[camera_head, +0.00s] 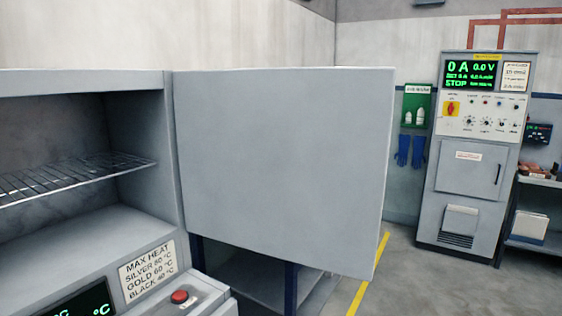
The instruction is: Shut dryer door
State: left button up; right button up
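The dryer (165,130) is a grey cabinet at the left, its chamber open to view with a wire shelf (75,178) inside. No items show on the visible part of the shelf. The dryer door (280,165) is a flat grey panel at the right side of the opening, swung wide open. Its handle is not visible. Below the chamber are a temperature label (148,272), a display with green digits (85,305) and a red button (179,296). Neither of my grippers is in view.
A dark blue stand (291,285) shows under the door. A grey power supply cabinet (475,150) stands at the back right, beside a shelf unit (535,215). Blue gloves (410,151) hang on the wall. The floor (425,290) at the right is clear, with a yellow line (368,272).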

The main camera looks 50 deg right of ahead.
aim_at(289, 163)
jog(key=l+u, duration=0.1)
jog(key=l, duration=0.35)
jog(key=k+l+u, duration=0.1)
jog(key=l, duration=0.35)
jog(key=k+l+u, duration=0.1)
jog(key=l, duration=0.35)
jog(key=l+u, duration=0.1)
jog(key=l, duration=0.35)
jog(key=k+l+u, duration=0.1)
jog(key=l, duration=0.3)
jog(key=k+l+u, duration=0.1)
jog(key=l, duration=0.3)
jog(key=i+l+u, duration=0.15)
jog(key=l, duration=0.65)
jog(key=l+u, duration=0.15)
jog(key=l, duration=0.65)
jog(key=k, duration=0.25)
